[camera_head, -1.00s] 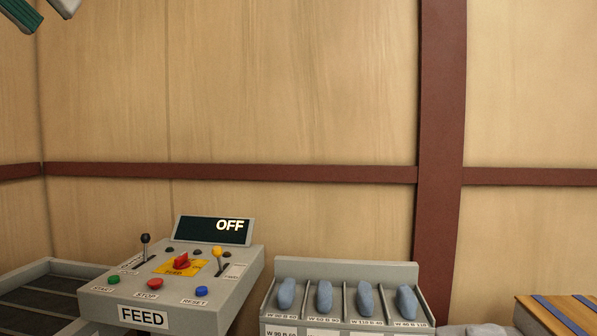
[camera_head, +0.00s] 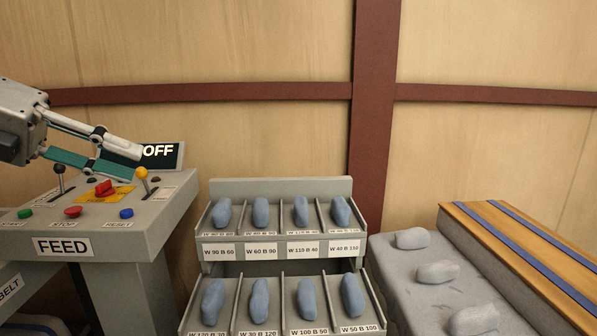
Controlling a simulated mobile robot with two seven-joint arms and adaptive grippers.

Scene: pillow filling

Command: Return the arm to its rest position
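My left gripper (camera_head: 136,165) comes in from the left edge, in front of and above the FEED control panel (camera_head: 157,225). Its two fingers, with teal pads, are apart with a gap between them, and nothing shows in that gap. The fingers cover part of the panel's display (camera_head: 163,157), which reads OFF. The fingertips appear close to the yellow-knobbed lever (camera_head: 141,173), but I cannot tell whether they touch it. A black-knobbed lever (camera_head: 59,170) stands below the gripper in the picture. My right gripper is not in view.
A two-tier grey rack (camera_head: 281,187) holds several blue-grey pillows in labelled slots. At right, a grey surface (camera_head: 395,270) bears pale pillows beside a wooden top with blue strips (camera_head: 507,221). The wall above is clear.

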